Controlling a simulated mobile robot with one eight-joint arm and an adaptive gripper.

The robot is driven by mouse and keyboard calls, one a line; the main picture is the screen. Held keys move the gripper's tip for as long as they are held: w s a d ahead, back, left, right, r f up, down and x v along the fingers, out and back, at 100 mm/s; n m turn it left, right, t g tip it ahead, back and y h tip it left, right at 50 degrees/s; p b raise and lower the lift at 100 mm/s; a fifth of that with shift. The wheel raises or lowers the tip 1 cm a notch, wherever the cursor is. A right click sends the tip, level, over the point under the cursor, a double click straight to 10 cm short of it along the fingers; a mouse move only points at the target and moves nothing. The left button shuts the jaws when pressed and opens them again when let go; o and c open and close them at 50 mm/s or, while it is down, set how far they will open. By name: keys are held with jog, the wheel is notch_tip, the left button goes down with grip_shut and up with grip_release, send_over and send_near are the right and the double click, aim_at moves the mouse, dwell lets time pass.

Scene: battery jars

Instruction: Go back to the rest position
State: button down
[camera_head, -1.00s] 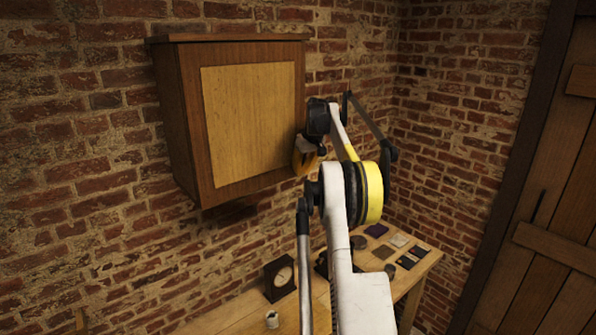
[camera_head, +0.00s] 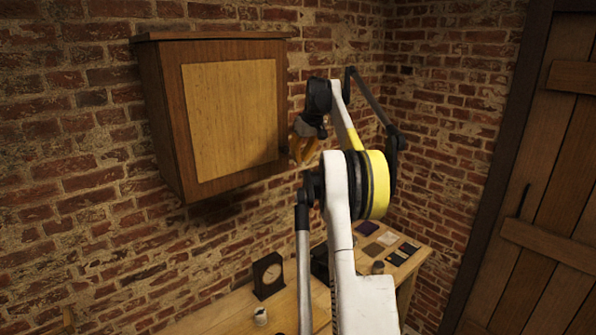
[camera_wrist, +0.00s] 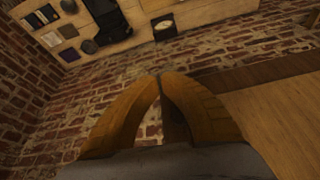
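My gripper (camera_head: 300,158) is just right of the wooden wall cabinet (camera_head: 160,120) in the head view. In the wrist view, its two yellow-brown fingers (camera_wrist: 160,80) curve together and their tips meet, with nothing seen held between them. The cabinet's pale front panel (camera_head: 230,115) lies flush and looks closed. In the wrist view part of the cabinet (camera_wrist: 275,110) fills the right side. A slim gap of wall shows between gripper and cabinet in the head view.
A wooden table (camera_head: 225,315) stands below along the brick wall. It bears a dark-framed dial clock (camera_head: 268,276), a small pale jar (camera_head: 261,316) and several flat squares (camera_head: 387,238). A plank door (camera_head: 550,220) is at the right.

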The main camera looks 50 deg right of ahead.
notch_tip(320, 180, up, 4)
jog(key=a+f+b, duration=0.5)
jog(key=a+b, duration=0.1)
jog(key=a, duration=0.4)
jog(key=a+f+n+t+b, duration=0.1)
jog(key=a+f+b, duration=0.45)
jog(key=a, duration=0.45)
jog(key=a+f+b, duration=0.4)
jog(key=a+b, duration=0.3)
jog(key=a, duration=0.4)
jog(key=s+a+f+n+t+b, duration=0.1)
jog(key=s+a+f+b, duration=0.5)
jog(key=a+f, duration=0.3)
jog(key=s+a+f+b, duration=0.6)
jog(key=a+f, duration=0.2)
jog(key=f, duration=0.2)
jog(key=s+a+f+b, duration=0.3)
jog(key=s+f, duration=0.2)
jog(key=f, duration=0.4)
jog(key=s+a+f+n+t+y+b, duration=0.1)
jog(key=s+a+f+b, duration=0.3)
jog(key=f, duration=0.6)
jog(key=shift+s+a+f+b, duration=0.15)
jog(key=shift+s+a+b, duration=0.15)
jog(key=shift+s, duration=0.9)
